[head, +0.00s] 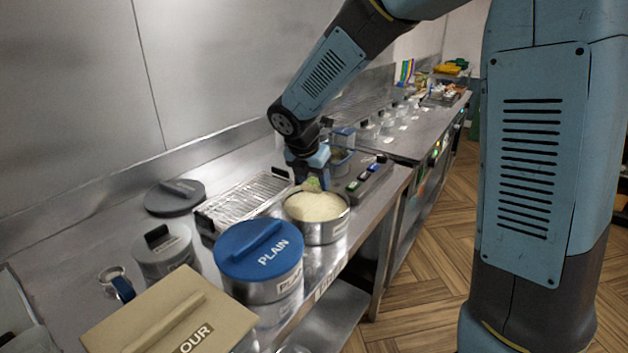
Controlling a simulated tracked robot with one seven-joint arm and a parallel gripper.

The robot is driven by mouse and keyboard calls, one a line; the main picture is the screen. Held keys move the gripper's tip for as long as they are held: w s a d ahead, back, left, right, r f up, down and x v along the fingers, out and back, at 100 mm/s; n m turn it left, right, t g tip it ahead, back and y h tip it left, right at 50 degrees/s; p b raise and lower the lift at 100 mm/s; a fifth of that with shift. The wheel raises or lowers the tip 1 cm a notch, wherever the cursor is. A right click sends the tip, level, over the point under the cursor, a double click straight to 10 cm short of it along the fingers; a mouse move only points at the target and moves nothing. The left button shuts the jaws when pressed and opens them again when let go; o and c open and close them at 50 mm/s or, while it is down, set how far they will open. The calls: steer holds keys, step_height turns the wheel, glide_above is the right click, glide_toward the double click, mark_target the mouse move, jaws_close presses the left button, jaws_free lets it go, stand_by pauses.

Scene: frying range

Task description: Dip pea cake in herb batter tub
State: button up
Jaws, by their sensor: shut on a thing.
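My gripper (308,174) points down over the far edge of an open steel tub (322,233) of pale batter. It is shut on a small green piece, which looks like the pea cake (313,185), mostly hidden by the fingers. The cake is at or just above the batter's far side; I cannot tell whether it touches. I cannot read a herb label on the open tub. A blue-lidded tub marked PLAIN (259,251) stands just in front of it.
A wire rack tray (243,203) lies left of the open tub, with a dark lid (175,197) behind. A tan FLOUR lid (165,312) and a grey tub (163,250) are nearer. Clear containers (367,130) line the far counter.

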stand_by(0.4)
steer(key=shift+r, duration=1.5)
